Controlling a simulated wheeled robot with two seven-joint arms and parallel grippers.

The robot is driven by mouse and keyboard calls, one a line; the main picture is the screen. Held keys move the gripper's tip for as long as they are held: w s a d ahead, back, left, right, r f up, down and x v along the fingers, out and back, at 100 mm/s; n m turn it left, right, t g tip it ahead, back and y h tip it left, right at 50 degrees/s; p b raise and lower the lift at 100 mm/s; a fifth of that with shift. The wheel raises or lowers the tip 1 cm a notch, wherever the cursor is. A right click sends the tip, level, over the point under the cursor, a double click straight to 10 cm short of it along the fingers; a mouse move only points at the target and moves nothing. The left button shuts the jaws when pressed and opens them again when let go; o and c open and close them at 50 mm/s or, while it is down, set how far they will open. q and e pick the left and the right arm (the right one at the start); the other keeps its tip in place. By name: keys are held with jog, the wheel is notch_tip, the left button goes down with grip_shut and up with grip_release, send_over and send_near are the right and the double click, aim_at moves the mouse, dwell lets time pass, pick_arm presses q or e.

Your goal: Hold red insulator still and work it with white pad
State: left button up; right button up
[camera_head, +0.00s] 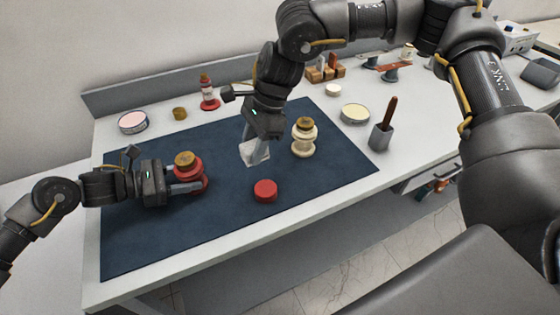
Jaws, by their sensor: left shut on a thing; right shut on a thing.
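The red insulator (194,174) stands upright on the left part of the dark blue mat, with a brass-coloured top. My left gripper (187,187) reaches in from the left and is shut on its red body. The white pad (251,153) is in my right gripper (256,153), which points down over the middle of the mat. My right gripper is shut on the pad, to the right of the red insulator and apart from it. The gripper's fingers partly cover the pad. I cannot tell whether the pad touches the mat.
A cream insulator (305,142) and a red cap (265,190) are on the blue mat (150,240). A grey holder (381,138) with a brown handle, an open tin (355,113), a pink tin (132,122) and a red bottle (208,95) stand around it. The mat's front is clear.

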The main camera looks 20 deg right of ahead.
jog(key=w+a+r+m+t+h, duration=0.1)
jog(key=w+a+r+m+t, duration=0.3)
jog(key=a+r+m, duration=0.5)
jog(key=a+m, duration=0.2)
jog(key=a, duration=0.1)
jog(key=shift+w+a+r+h, duration=0.2)
jog(key=shift+w+r+h, duration=0.1)
jog(key=shift+r+h, duration=0.1)
jog(key=shift+f, duration=0.1)
